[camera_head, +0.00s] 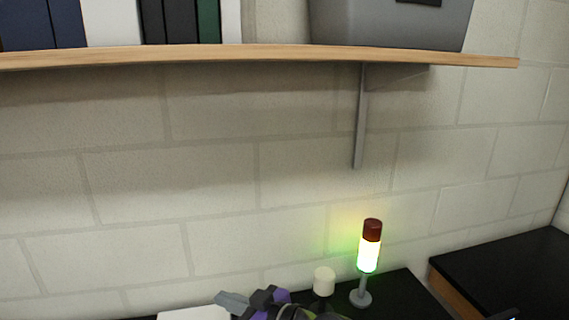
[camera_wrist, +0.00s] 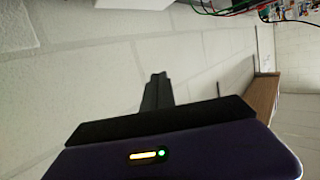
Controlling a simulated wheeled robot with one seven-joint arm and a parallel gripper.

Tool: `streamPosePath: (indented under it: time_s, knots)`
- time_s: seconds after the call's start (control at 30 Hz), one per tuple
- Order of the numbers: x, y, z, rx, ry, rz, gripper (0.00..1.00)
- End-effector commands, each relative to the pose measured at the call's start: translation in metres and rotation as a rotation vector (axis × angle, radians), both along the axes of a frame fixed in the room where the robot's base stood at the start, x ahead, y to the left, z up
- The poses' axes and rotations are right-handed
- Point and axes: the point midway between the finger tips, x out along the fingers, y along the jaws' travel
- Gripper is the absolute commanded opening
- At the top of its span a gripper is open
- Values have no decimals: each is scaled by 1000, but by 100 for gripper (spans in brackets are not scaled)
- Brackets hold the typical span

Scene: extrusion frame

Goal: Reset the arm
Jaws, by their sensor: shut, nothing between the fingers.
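My gripper shows at the bottom edge of the head view (camera_head: 232,300), as grey fingers beside dark and purple arm parts. Most of my arm is cut off below. In the wrist view the gripper's dark fingers (camera_wrist: 157,88) point up from the purple housing, which has a small yellow and green light. The fingers are together with nothing between them. Pale wall lies behind them.
A signal lamp (camera_head: 369,250), lit green under a dark red cap, stands right of my arm. A white-topped knob (camera_head: 324,281) stands closer. A wooden shelf (camera_head: 260,56) holds binders (camera_head: 180,22) and a grey bin (camera_head: 385,25). Wires (camera_wrist: 235,8) show in the wrist view.

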Motion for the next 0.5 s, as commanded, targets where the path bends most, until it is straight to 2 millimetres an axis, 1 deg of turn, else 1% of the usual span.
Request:
streamPosePath:
  time_s: [0.03,0.17,0.2,0.27,0.3,0.37,0.4,0.47,0.5]
  knots:
    - [-2,-16,-18,7,15,-74,0]
    - [-10,-64,-52,38,34,-277,0]
    - [-16,-80,-61,50,32,-338,0]
    - [-27,-105,-74,66,29,-422,0]
    - [-35,-120,-81,78,24,-474,0]
    - [-50,-142,-91,92,13,-544,0]
    - [-61,-157,-97,103,5,-588,0]
    - [-79,-177,-103,119,-9,-647,0]
    - [-92,-190,-107,127,-21,-683,0]
